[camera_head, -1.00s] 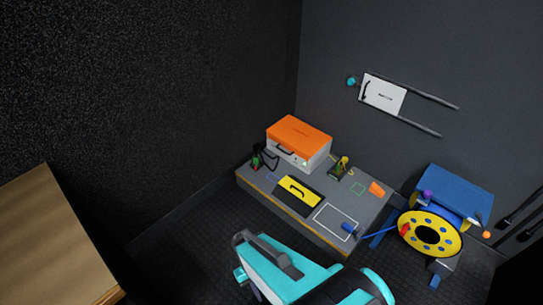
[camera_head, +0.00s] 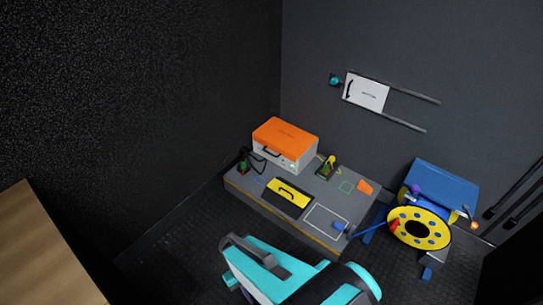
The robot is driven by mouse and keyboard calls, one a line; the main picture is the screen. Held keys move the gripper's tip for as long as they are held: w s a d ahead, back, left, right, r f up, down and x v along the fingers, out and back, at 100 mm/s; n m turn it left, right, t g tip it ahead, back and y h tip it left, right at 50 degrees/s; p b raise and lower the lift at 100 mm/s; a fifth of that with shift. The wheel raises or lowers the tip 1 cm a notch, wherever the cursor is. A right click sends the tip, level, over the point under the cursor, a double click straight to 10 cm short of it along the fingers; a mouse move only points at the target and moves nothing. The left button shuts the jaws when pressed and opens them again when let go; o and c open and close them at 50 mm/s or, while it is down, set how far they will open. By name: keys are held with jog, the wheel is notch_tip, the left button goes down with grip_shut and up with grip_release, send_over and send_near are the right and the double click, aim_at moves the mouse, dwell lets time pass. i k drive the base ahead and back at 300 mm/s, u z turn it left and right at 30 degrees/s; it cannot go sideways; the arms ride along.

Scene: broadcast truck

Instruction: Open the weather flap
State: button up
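No part is plainly marked as the weather flap. A blue, slanted cover (camera_head: 446,184) sits above the yellow cable reel (camera_head: 419,228) at the right and looks closed; I cannot tell whether it is the flap. A yellow panel with a black handle (camera_head: 289,191) lies flat on the grey bench. A white panel with a black handle (camera_head: 367,92) is on the wall between two rails. My teal and white arm shows at the bottom centre, in front of the bench. My gripper's fingers cannot be made out.
A wooden surface (camera_head: 40,250) is at lower left. Dark walls stand behind and left. Dark floor shows between wooden surface and bench.

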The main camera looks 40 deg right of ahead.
aim_at(286, 140)
jog(key=i, duration=0.95)
jog(key=u, duration=0.05)
